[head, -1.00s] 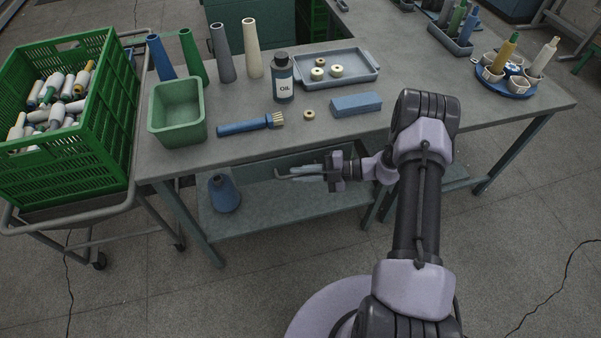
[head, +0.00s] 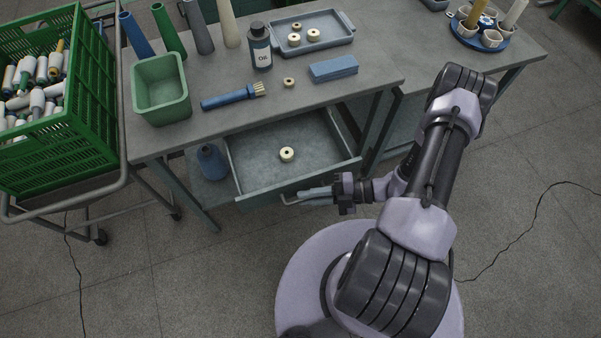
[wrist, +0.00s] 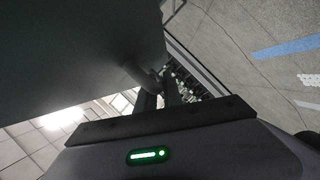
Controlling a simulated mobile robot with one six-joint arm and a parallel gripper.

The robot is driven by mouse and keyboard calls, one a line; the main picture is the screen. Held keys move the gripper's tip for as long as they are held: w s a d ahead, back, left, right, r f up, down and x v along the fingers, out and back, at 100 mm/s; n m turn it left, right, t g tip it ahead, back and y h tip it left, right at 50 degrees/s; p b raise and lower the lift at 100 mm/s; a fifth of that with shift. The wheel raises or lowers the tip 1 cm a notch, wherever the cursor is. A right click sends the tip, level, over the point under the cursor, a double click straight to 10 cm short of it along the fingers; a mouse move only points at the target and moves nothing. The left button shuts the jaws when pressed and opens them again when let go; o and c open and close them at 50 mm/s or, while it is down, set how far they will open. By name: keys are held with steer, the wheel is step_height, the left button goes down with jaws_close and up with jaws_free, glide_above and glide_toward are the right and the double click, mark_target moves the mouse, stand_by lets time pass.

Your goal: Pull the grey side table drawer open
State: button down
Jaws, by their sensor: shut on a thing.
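The grey side table drawer (head: 258,171) is pulled out from under the table in the head view. A cream ring-shaped piece (head: 287,154) lies inside it on the drawer floor. My gripper (head: 318,196) is at the drawer's front, shut on the drawer handle (head: 290,201). The jaws' grip is partly hidden by the gripper body. In the wrist view my gripper's fingers (wrist: 160,98) meet the handle below the large dark drawer front (wrist: 80,55).
The grey table (head: 215,95) above carries a green bin (head: 161,92), a brush (head: 230,97), an oil bottle (head: 261,48), a blue block (head: 333,68) and a tray (head: 308,34). A green crate (head: 70,105) is on a cart at left.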

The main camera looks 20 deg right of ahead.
steer(key=shift+s, duration=2.25)
steer(key=c, duration=1.8)
jaws_free()
steer(key=shift+o, duration=0.2)
steer(key=p+v, duration=0.2)
steer(key=v, duration=1.5)
steer(key=shift+d+p, duration=0.3)
steer(key=shift+p, duration=0.05)
steer(key=shift+r, duration=0.1)
